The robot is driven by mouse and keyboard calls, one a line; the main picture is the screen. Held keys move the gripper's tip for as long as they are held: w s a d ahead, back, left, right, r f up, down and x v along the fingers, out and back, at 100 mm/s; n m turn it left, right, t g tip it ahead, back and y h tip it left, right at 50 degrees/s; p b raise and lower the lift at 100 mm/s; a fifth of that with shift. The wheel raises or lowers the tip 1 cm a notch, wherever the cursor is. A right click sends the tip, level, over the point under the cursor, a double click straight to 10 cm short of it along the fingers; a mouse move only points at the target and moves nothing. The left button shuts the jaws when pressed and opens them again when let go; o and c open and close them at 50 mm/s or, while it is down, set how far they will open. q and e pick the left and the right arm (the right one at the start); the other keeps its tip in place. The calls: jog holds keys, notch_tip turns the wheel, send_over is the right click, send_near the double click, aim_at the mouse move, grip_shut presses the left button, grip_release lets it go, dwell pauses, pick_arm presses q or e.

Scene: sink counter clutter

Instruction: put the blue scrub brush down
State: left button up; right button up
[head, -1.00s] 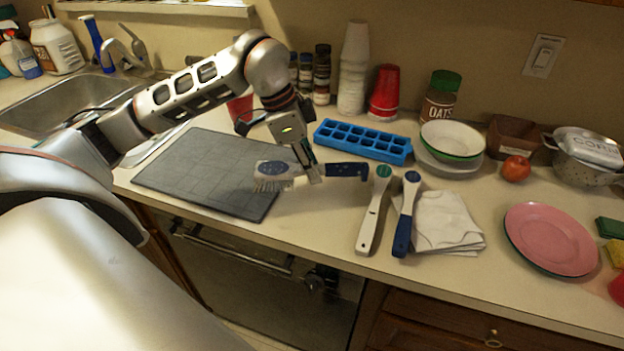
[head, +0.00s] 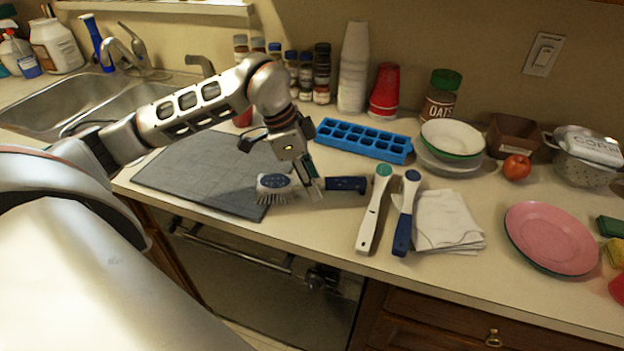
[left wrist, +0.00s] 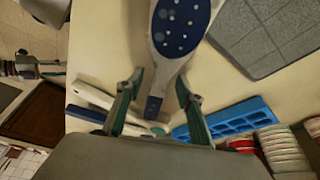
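The blue scrub brush (head: 346,184) lies low at the counter's front, its white-rimmed blue head (head: 274,183) with bristles down by the right edge of the grey mat (head: 205,180). Its dark blue handle points right. My left gripper (head: 312,188) is around the brush's neck from above. In the left wrist view, the brush head (left wrist: 180,25) is at the top and the handle passes between the fingers (left wrist: 160,82). The fingers stand apart, with gaps showing beside the handle. My right gripper is not in view.
A white-handled utensil (head: 373,212) and a blue one (head: 406,215) lie right of the brush, beside a folded cloth (head: 445,222). A blue ice tray (head: 362,141) is behind. A pink plate (head: 551,237) is far right. The counter's front edge is close.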

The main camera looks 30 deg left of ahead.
pick_arm(q)
jog(key=shift+a+r, duration=0.1)
jog(key=shift+r, duration=0.45)
jog(key=v, duration=1.1)
jog(key=shift+s+r, duration=0.1)
jog(key=shift+s, duration=0.05)
